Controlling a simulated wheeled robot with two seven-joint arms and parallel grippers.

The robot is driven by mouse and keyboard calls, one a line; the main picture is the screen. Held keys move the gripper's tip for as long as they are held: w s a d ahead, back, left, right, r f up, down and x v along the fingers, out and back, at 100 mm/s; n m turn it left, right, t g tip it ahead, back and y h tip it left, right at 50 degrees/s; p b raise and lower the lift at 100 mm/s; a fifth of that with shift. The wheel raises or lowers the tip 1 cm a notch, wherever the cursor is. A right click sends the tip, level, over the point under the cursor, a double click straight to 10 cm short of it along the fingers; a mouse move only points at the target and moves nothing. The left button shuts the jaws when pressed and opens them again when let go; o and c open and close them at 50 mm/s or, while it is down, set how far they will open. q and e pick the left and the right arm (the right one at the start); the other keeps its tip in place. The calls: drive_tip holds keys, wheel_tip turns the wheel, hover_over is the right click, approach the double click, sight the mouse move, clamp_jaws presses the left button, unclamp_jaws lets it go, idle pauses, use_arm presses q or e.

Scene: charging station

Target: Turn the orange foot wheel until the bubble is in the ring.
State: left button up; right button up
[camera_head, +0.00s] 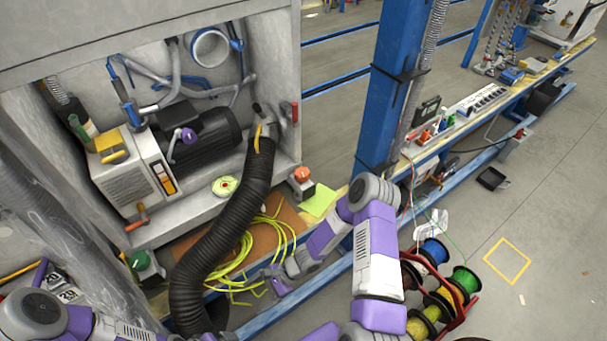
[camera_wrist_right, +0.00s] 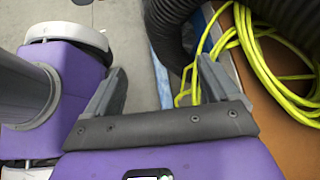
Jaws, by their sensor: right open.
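An orange wheel-like part (camera_head: 137,223) sits at the lower front corner of the cream machine (camera_head: 125,180) in the grey cabinet. My right gripper (camera_head: 273,280) is low beside the yellow cable, right of and apart from the orange part. In the right wrist view its fingers (camera_wrist_right: 160,92) are spread and empty. My left arm shows at the lower left, but its gripper is not in view.
A thick black corrugated hose (camera_head: 212,240) runs down between the orange part and my right gripper. Looped yellow cable (camera_head: 240,262) lies on a brown board (camera_head: 278,215).

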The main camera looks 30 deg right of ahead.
drive_tip(key=w+d+r+m+t+p, duration=0.1)
drive_tip(key=w+d+r+m+t, duration=0.25)
drive_tip(key=w+m+t, duration=0.45)
drive_tip(key=m+t+h+p, duration=0.2)
drive_tip(key=m+t+h, duration=0.6)
drive_tip(key=m+h, duration=0.5)
approach(305, 180)
drive_tip(key=w, duration=0.4)
drive_tip(key=shift+w+d+f, duration=0.1)
drive_tip(key=shift+d+f, duration=0.05)
drive_tip(key=shift+d, duration=0.1)
drive_tip(key=shift+w+d+h, duration=0.15)
drive_tip(key=shift+w+h, duration=0.15)
drive_tip(key=w+b, duration=0.1)
drive_tip(key=w, duration=0.3)
drive_tip(key=w+b, duration=0.1)
drive_tip(key=w, duration=0.1)
drive_tip(key=shift+d+b, duration=0.25)
drive_tip(key=shift+b, duration=0.05)
drive_tip(key=shift+w, duration=0.35)
drive_tip(key=shift+c, duration=0.5)
